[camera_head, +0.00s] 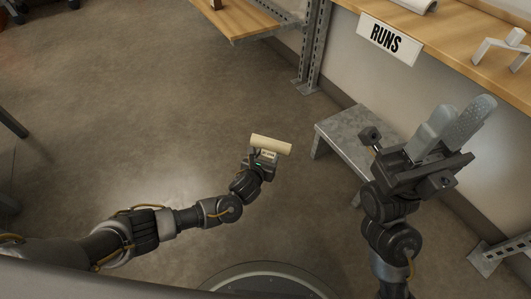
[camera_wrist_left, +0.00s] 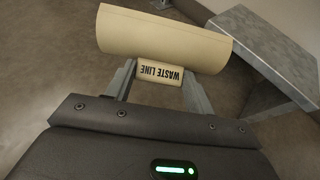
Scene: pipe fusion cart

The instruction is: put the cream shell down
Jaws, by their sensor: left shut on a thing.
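The cream shell (camera_head: 271,144) is a pale half-tube held out above the floor, left of the grey metal stand. My left gripper (camera_head: 264,155) is shut on it. In the left wrist view the shell (camera_wrist_left: 165,38) lies across the fingertips, and a small tab marked "WASTE LINE" (camera_wrist_left: 161,72) sits between the fingers of my left gripper (camera_wrist_left: 160,78). My right gripper (camera_head: 447,130) is raised in front of the stand at the right, with its two broad grey fingers upward. A narrow gap shows between them, and I see nothing held there.
The grey metal stand (camera_head: 345,130) is low, with a bare top, partly hidden by my right arm. It also shows in the left wrist view (camera_wrist_left: 270,45). A wooden shelf (camera_head: 460,35) with a "RUNS" sign (camera_head: 389,39) holds a white bracket (camera_head: 503,48). Another wooden bench (camera_head: 245,22) stands at the top.

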